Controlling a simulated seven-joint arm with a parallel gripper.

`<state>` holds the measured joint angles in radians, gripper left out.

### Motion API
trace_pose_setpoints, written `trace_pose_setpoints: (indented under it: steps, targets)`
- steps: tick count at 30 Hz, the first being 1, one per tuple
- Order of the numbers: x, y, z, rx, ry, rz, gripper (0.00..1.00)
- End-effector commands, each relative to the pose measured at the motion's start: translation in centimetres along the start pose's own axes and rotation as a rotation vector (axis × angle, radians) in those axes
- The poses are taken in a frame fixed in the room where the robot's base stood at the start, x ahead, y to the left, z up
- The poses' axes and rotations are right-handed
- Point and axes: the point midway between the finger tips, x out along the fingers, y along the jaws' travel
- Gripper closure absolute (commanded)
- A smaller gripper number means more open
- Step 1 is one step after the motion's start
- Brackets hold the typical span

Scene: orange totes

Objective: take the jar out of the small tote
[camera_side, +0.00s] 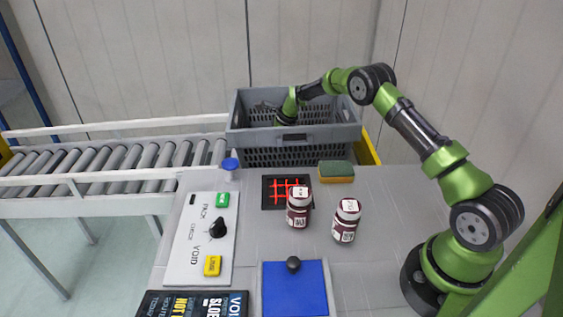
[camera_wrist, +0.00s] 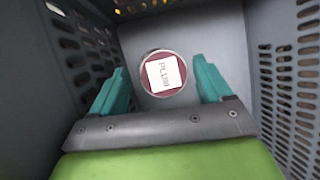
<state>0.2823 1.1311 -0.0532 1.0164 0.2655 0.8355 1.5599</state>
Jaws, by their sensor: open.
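The small tote (camera_side: 244,115) is a grey crate with slotted walls at the back of the table; its wall also shows in the wrist view (camera_wrist: 215,28). A jar (camera_wrist: 147,58) with a dark red lid and a white label reading "PLUM" stands inside it, seen from above in the wrist view. My gripper (camera_wrist: 160,80) is inside the tote, open, with one teal finger to each side of the jar's lid in the picture. I cannot tell how far above the lid the fingertips are. In the side view the tote's front wall hides the jar and the fingers.
Two dark red jars, one left (camera_side: 298,207) and one right (camera_side: 346,220), stand on the table. A sponge (camera_side: 336,171), a red-lined black pad (camera_side: 284,191), a white panel (camera_side: 195,250), a blue board (camera_side: 295,285) and a blue-capped bottle (camera_side: 230,168) lie around. A roller conveyor (camera_side: 110,170) runs left.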

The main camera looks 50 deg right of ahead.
Motion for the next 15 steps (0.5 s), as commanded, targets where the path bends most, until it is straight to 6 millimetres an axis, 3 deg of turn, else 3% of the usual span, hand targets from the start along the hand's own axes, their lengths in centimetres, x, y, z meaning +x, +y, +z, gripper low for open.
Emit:
trace_pose_setpoints:
  steps: [7,15]
  targets:
    - [3.5,0.2,-0.4,0.000,0.001,0.003,0.22]
    - [3.9,0.2,-0.3,-0.001,0.000,0.001,0.22]
